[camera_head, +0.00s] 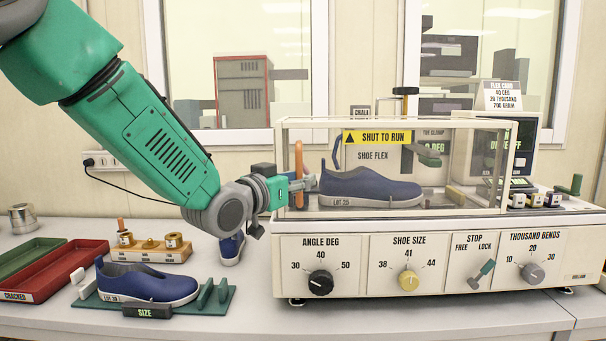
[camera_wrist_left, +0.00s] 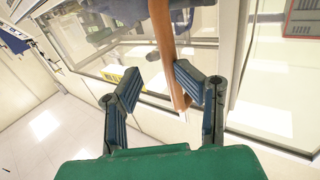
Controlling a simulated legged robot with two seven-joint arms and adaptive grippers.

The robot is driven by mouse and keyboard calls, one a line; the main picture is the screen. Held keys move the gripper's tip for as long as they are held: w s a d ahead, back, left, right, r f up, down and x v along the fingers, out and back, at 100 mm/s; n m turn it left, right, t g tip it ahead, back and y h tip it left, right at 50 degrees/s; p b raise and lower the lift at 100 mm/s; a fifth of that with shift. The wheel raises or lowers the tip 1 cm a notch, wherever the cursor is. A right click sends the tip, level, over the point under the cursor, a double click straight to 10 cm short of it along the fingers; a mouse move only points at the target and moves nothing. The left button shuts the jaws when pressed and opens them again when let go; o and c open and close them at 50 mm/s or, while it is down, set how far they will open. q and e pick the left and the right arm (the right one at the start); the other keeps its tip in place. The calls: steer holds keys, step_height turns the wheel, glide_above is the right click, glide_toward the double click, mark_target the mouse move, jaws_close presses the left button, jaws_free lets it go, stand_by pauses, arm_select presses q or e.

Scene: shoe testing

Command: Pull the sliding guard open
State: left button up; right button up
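The sliding guard (camera_head: 460,122) is a clear box with a pale frame and a yellow "SHUT TO RUN" label, standing over the flex machine. Its orange-brown upright handle (camera_head: 298,160) is at its left end. In the left wrist view the handle (camera_wrist_left: 163,40) runs down between the finger tips, close to the right finger. My left gripper (camera_head: 302,184) is at the handle's lower part. Its fingers (camera_wrist_left: 155,82) are apart, with a clear gap between the left finger and the handle. Whether the right finger touches the handle I cannot tell. My right gripper is not in view.
Inside the guard is a blue shoe (camera_head: 370,188). Below it is the panel with knobs (camera_head: 410,281). Another blue shoe (camera_head: 148,283) sits on a green stand, near a red tray (camera_head: 60,272) and a wooden weight block (camera_head: 150,249). The bench front is clear.

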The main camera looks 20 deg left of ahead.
arm_select(q)
steer(key=w+a, duration=0.2)
steer(key=a, duration=0.1)
steer(key=shift+a+f, duration=0.1)
steer(key=shift+f, duration=0.1)
steer(key=shift+d, duration=0.3)
steer(key=c, duration=0.6)
steer(key=shift+w+d+r, duration=0.1)
steer(key=shift+d+r, duration=0.05)
steer(key=shift+d, duration=0.6)
jaws_close()
steer(key=shift+d, duration=0.1)
steer(key=shift+w, duration=0.1)
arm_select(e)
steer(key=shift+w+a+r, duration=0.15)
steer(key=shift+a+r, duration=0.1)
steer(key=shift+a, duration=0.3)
